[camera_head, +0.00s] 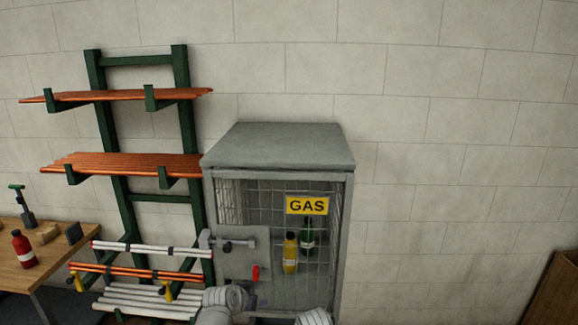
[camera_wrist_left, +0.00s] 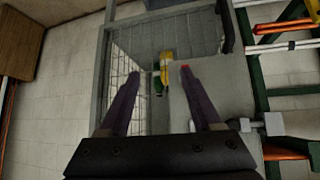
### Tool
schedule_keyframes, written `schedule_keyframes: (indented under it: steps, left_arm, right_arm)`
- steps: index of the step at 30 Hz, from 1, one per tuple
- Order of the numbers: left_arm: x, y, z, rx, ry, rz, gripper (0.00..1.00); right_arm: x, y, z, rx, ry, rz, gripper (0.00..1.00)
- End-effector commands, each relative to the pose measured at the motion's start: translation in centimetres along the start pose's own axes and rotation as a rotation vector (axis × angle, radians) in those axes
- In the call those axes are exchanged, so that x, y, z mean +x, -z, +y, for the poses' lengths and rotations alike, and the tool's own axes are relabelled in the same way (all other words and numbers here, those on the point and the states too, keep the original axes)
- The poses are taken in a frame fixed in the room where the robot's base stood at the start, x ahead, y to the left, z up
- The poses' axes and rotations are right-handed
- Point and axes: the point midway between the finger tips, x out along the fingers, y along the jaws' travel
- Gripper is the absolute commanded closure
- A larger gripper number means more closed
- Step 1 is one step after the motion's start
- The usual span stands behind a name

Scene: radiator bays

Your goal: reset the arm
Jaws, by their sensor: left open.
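My left gripper (camera_wrist_left: 160,74) shows in the left wrist view with its two dark fingers spread apart and nothing between them. It faces the grey gas cage (camera_head: 285,147), whose mesh also shows in the wrist view (camera_wrist_left: 193,28). Parts of my arms show at the bottom of the head view, but no gripper fingers can be made out there. My right gripper is not in view. A small red handle (camera_head: 255,273) shows at the cage's front plate.
A yellow bottle (camera_head: 290,253) and a green bottle (camera_head: 307,237) stand inside the cage. A green rack (camera_head: 124,205) with copper and white pipes stands left of it. A wooden table (camera_head: 60,247) is at far left. The wall right of the cage is clear.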

Motion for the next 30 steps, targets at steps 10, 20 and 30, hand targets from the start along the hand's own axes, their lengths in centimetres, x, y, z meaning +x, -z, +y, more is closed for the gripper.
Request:
schedule_keyframes:
  steps: [10,20,30]
  left_arm:
    - [-3.1,-17.9,10.0,0.126,0.019,-0.663,0.35]
    - [-5.8,-21.3,10.7,0.146,0.093,-0.827,0.35]
    - [-5.7,-21.2,10.6,0.146,0.091,-0.824,0.35]
  right_arm:
    - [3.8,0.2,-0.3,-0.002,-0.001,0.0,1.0]
    - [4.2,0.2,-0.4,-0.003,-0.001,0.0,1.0]
    - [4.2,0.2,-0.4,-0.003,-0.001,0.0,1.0]
